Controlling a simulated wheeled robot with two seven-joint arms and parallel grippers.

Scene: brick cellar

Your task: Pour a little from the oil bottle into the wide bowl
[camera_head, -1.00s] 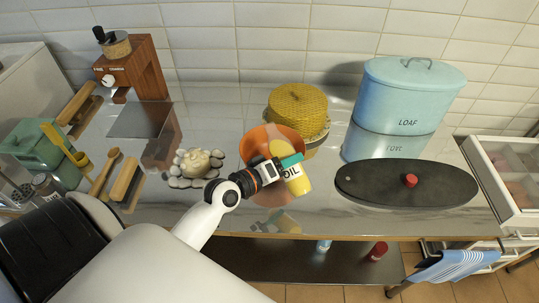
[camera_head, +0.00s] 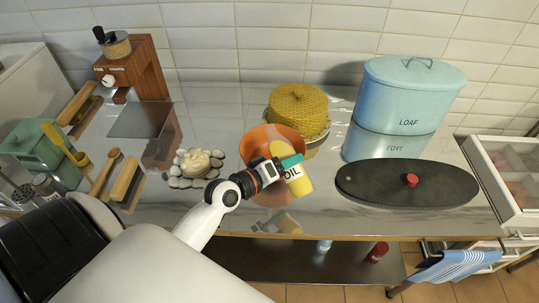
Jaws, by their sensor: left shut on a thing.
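The oil bottle (camera_head: 297,180) is yellow with dark "OIL" lettering. My left gripper (camera_head: 280,168) is shut on it, with a teal part of the gripper or bottle showing across its upper end. The bottle is tilted, its upper end leaning left over the wide bowl (camera_head: 259,134). The bowl is orange and stands on the steel counter behind the gripper, which hides part of it. I cannot see whether any oil is flowing. My right gripper is not in view.
A yellow woven-topped container (camera_head: 299,105) stands close behind the bowl. A blue LOAF bin (camera_head: 408,95) and a dark oval board (camera_head: 380,190) with a red knob are to the right. Bare counter lies in front.

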